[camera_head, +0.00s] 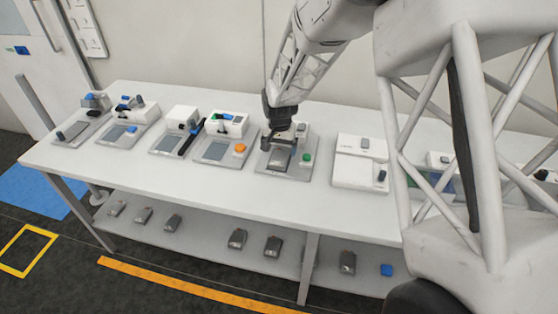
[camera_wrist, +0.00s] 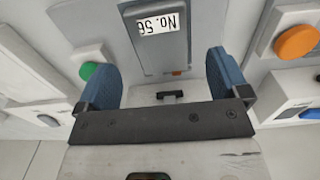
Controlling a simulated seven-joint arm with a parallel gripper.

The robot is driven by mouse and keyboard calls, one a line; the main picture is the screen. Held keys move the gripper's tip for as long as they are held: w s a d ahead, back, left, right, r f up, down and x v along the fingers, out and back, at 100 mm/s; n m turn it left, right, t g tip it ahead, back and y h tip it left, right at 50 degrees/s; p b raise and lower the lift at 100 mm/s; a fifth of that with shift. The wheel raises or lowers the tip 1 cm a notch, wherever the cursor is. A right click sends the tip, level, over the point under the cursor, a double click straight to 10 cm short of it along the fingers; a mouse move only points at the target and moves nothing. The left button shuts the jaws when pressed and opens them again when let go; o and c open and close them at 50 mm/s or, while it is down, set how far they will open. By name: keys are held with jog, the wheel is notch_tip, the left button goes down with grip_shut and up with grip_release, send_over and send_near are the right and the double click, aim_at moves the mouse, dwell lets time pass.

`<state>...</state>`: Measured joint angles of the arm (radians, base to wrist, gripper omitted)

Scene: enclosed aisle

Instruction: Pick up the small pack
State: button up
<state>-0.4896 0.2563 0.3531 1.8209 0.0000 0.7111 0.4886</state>
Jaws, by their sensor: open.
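My gripper (camera_head: 280,137) is over a pale grey station on the white table in the head view. In the wrist view my gripper (camera_wrist: 160,62) has its two blue fingers wide apart with nothing clamped. A dark grey flat pack (camera_wrist: 160,38) with a white label reading "No. 56" lies ahead, between the line of the fingers, with a gap on each side. It also shows as a dark grey piece (camera_head: 279,158) below the gripper in the head view. I cannot tell for sure that it is the small pack.
A green button (camera_head: 306,158) is right of the pack and an orange button (camera_head: 240,148) is on the station to the left. Other stations line the table (camera_head: 130,165). Several grey blocks and a blue block (camera_head: 386,270) sit on the lower shelf.

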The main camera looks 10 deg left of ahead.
aim_at(279, 158)
jog(key=shift+a+f, duration=0.1)
jog(key=shift+f, duration=2)
jog(key=c, duration=1.1)
jog(key=shift+r, duration=0.1)
jog(key=shift+r, duration=0.8)
notch_tip(279, 158, up, 2)
jog(key=s+d, duration=0.2)
jog(key=s, duration=0.2)
jog(key=s+d, duration=0.3)
jog(key=s, duration=0.2)
jog(key=s+d+r, duration=0.1)
jog(key=s+d, duration=0.1)
jog(key=s, duration=0.3)
jog(key=shift+d+r, duration=0.1)
jog(key=shift+d, duration=0.1)
